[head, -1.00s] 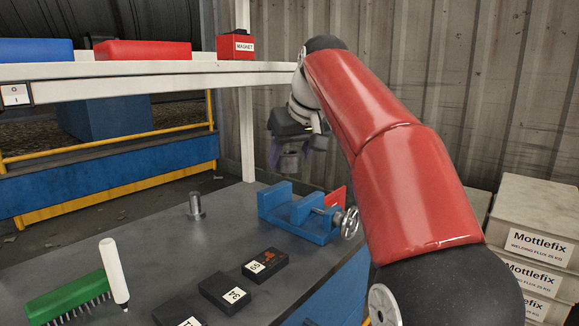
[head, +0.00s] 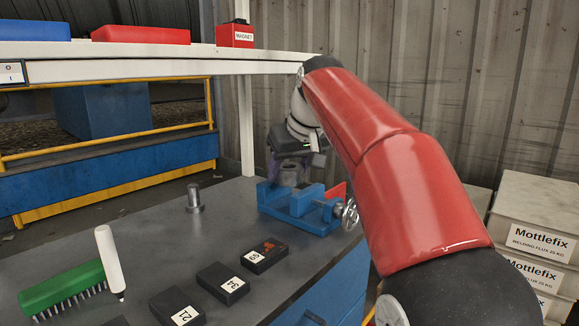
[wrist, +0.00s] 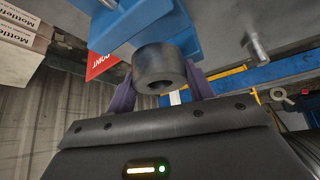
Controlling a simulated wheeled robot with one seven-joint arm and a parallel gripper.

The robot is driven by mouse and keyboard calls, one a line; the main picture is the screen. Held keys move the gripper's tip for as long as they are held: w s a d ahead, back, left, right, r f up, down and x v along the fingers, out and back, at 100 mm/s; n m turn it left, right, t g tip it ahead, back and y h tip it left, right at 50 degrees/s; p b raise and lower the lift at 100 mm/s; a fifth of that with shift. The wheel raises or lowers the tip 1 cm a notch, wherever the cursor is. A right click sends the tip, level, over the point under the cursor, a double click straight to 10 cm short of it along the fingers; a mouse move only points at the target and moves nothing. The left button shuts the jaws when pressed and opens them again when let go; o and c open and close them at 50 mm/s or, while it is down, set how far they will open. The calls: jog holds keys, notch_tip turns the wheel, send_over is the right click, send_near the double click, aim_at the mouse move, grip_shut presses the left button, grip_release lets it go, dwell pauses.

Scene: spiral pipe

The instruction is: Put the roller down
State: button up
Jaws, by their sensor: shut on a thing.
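The roller (wrist: 160,68) is a short dark grey cylinder with a hole in its end. My gripper (wrist: 162,85) is shut on it, with one purple finger on each side in the wrist view. In the head view my gripper (head: 291,172) is just above and behind the blue vise, and the roller (head: 290,178) shows as a grey shape between the fingers. The vise hides what is below it, so I cannot tell whether the roller touches anything.
The blue vise (head: 300,206) with a round handle sits at the bench's far right corner. A metal peg (head: 194,199) stands on the grey bench (head: 140,235). Several black labelled blocks, a green brush (head: 62,288) and a white marker (head: 109,262) are nearer. A shelf (head: 150,69) spans above.

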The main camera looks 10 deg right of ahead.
jog(key=o, duration=1.1)
jog(key=p+v, duration=0.3)
jog(key=v, duration=1)
jog(key=shift+w+r, duration=0.25)
